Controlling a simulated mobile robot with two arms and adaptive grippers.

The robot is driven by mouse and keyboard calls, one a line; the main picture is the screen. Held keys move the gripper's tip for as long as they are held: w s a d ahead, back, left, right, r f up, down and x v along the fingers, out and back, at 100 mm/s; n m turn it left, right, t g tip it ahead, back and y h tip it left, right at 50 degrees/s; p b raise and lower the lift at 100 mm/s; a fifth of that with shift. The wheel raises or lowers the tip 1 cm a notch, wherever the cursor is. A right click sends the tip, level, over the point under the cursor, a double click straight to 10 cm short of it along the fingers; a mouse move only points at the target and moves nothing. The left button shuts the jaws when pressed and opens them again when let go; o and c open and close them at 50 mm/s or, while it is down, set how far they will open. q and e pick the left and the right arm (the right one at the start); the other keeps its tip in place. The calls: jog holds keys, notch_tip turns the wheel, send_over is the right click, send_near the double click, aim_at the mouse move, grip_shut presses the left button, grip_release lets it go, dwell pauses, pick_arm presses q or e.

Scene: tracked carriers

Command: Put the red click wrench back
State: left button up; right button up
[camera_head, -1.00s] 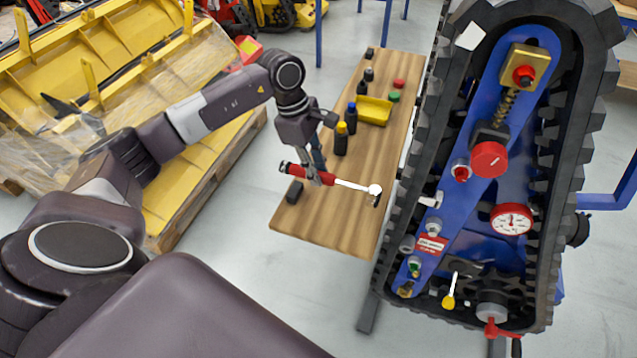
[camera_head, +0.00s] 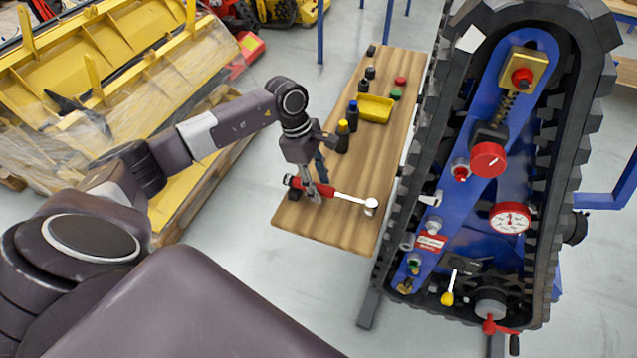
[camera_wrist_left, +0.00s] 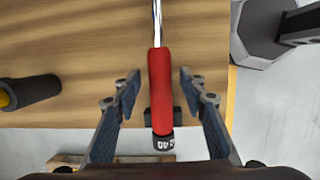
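The red click wrench (camera_head: 325,190) has a red handle, a bright shaft and a rounded head. My left gripper (camera_head: 316,196) is low over the handle. In the left wrist view its fingers (camera_wrist_left: 159,84) stand on either side of the handle, with a gap on both sides, so it is open. My right gripper is not in view.
Dark bottles with yellow (camera_head: 343,136) and blue (camera_head: 353,115) caps and a yellow tray (camera_head: 375,108) stand farther along the bench. A large tracked carrier (camera_head: 455,180) stands close along the bench's right side. Yellow machinery on a pallet is at left.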

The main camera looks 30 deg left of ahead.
pick_arm(q)
jog(key=shift+r, duration=0.1)
jog(key=shift+a+r, duration=0.1)
jog(key=shift+r, duration=0.1)
jog(key=b+v, duration=0.2)
jog(key=v, duration=0.9)
jog(key=shift+r, duration=0.25)
jog(key=shift+s+f, duration=0.1)
jog(key=shift+s, duration=0.1)
